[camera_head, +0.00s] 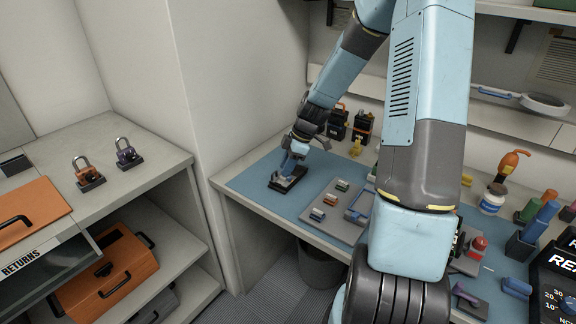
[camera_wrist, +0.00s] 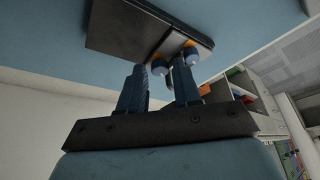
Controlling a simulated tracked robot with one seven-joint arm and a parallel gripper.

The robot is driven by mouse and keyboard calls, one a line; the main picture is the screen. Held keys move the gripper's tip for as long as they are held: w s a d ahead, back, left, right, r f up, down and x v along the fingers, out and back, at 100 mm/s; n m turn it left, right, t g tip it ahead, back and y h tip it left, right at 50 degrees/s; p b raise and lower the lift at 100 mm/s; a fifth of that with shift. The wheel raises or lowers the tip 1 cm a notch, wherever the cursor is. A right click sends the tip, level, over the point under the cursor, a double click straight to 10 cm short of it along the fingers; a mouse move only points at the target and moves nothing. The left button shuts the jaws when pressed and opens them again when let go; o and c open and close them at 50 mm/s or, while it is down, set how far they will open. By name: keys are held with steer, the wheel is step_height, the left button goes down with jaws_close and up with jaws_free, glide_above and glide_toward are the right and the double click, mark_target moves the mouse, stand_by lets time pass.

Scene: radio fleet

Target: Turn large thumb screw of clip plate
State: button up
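The clip plate (camera_head: 287,179) is a small dark plate lying on the blue mat near its left end. In the wrist view it shows as a dark plate (camera_wrist: 122,28) with a lighter strip along one side. Two dark blue knobs with orange parts sit at that strip, one knob (camera_wrist: 158,67) in line with the gap between my fingertips and one (camera_wrist: 190,52) by the tip of the right finger. I cannot tell which is the large thumb screw. My gripper (camera_head: 293,158) is over the plate; its fingers (camera_wrist: 161,72) stand apart. Contact with a knob is unclear.
The blue mat (camera_head: 250,182) is bare around the plate. To its right lies a grey board (camera_head: 345,227) with small parts. Dark radios (camera_head: 338,122) stand behind. Two padlocks (camera_head: 127,152) stand on the left counter. My arm hides part of the bench.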

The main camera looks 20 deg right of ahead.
steer(key=shift+r, duration=0.1)
steer(key=w+v, duration=0.1)
steer(key=v, duration=1.2)
steer(key=shift+s+r, duration=0.3)
steer(key=shift+s, duration=0.2)
steer(key=a+f+n+g, duration=0.1)
steer(key=f+n, duration=0.1)
steer(key=f, duration=0.2)
steer(key=w+a+f+n, duration=0.1)
steer(key=a+f+n, duration=0.1)
steer(key=f, duration=0.2)
steer(key=a+f+n+g, duration=0.1)
steer(key=a+f+n, duration=0.1)
steer(key=f, duration=0.2)
steer(key=shift+w+a+f+n+g, duration=0.1)
steer(key=shift+w+f+n+g, duration=0.2)
steer(key=shift+w+f+n, duration=0.1)
jaws_close()
